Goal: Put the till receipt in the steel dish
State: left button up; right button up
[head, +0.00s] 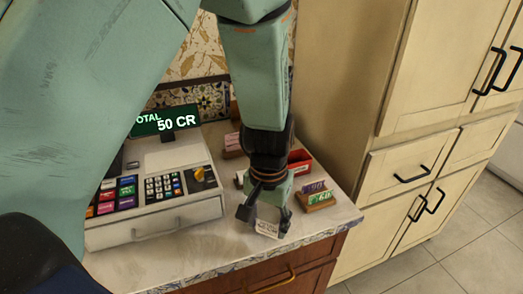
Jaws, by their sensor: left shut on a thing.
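My left gripper (265,219) points down over the front right part of the counter, to the right of the cash register. It is shut on a small white printed slip, the till receipt (267,229), which shows between its fingertips. I cannot tell whether the slip touches the counter. I cannot make out the steel dish; the gripper and forearm cover part of the counter behind. My right gripper is not in view.
The cash register (150,205) with a lit 50 CR display (177,123) stands at left. Small price blocks (317,198) and a red tray (299,161) are close right of the gripper. The counter (200,250) is clear in front; a tall cabinet (345,90) stands right.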

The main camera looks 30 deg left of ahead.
pick_arm(q)
jog(key=w+a+r+n+p, duration=0.4)
jog(key=w+r+n+p, duration=0.35)
jog(key=p, duration=0.85)
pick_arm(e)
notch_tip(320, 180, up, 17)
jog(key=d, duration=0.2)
pick_arm(q)
jog(key=shift+n, duration=0.85)
jog(key=f+b, duration=0.1)
jog(key=f, duration=0.1)
jog(key=f+b, duration=0.3)
jog(key=f, duration=0.1)
jog(key=shift+w+a+f+b, duration=0.1)
jog(key=shift+a+f+b, duration=0.2)
jog(key=shift+a, duration=0.1)
jog(key=shift+f, duration=0.35)
jog(key=shift+d+f+b, duration=0.3)
jog(key=shift+f+b, duration=0.2)
jog(key=shift+b, duration=0.1)
jog(key=shift+s+f+b, duration=0.2)
jog(key=shift+f+b, duration=0.1)
jog(key=shift+f, duration=0.2)
jog(key=shift+w+a+f, duration=0.2)
jog(key=shift+a+f, duration=0.05)
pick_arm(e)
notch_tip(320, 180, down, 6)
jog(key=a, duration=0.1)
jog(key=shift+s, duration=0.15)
